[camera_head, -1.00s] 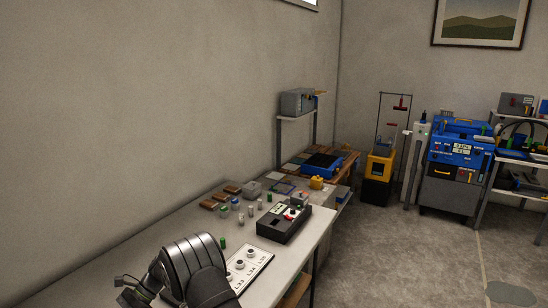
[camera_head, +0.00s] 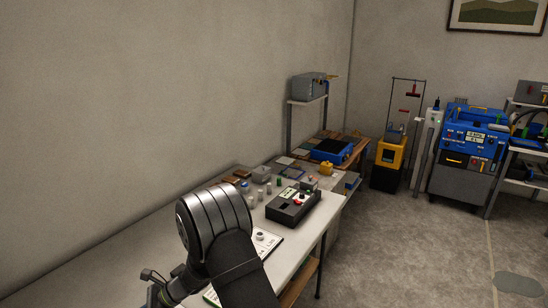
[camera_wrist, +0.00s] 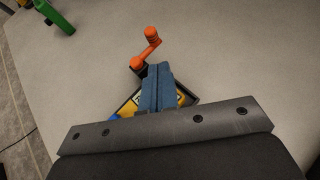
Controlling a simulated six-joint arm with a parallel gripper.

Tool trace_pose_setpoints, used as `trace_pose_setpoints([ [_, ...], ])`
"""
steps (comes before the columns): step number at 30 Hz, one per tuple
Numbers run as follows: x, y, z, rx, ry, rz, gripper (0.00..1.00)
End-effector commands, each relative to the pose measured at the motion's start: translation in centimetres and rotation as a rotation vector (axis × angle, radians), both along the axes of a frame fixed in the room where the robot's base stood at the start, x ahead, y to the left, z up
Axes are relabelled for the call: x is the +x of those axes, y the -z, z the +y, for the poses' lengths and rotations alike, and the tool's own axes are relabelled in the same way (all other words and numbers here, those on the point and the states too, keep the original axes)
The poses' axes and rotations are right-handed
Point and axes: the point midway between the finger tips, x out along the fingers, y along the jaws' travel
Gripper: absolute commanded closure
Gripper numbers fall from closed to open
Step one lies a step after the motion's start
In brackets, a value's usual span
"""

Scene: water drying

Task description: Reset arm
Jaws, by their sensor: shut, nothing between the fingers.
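My gripper (camera_wrist: 158,70) shows in the wrist view with its two blue-grey fingers pressed together and nothing between them. Beyond the fingertips, on a pale surface, is a dark device with a yellow label (camera_wrist: 184,99), partly hidden by the fingers. An orange crank handle (camera_wrist: 146,47) rises from it. I cannot tell whether the fingers touch the device. In the head view my arm is bent over the near part of the bench, and the gripper's fingers cannot be made out there.
A long pale bench (camera_head: 125,262) runs along the left wall. It carries a black box with a red button (camera_head: 293,205), a white labelled card (camera_head: 263,243) and several small bottles. A green part (camera_wrist: 53,16) stands at the wrist view's upper left. Floor (camera_head: 400,245) at right is clear.

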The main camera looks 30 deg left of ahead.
Motion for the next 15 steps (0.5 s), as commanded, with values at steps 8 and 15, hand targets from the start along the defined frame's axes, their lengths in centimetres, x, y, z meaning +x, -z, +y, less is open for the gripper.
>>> trace_pose_setpoints([
  [8, -0.2, -0.1, -1.1, 0.000, 0.163, 0.000, 1.00],
  [15, -0.5, -0.1, -1.8, 0.000, 0.281, 0.001, 1.00],
])
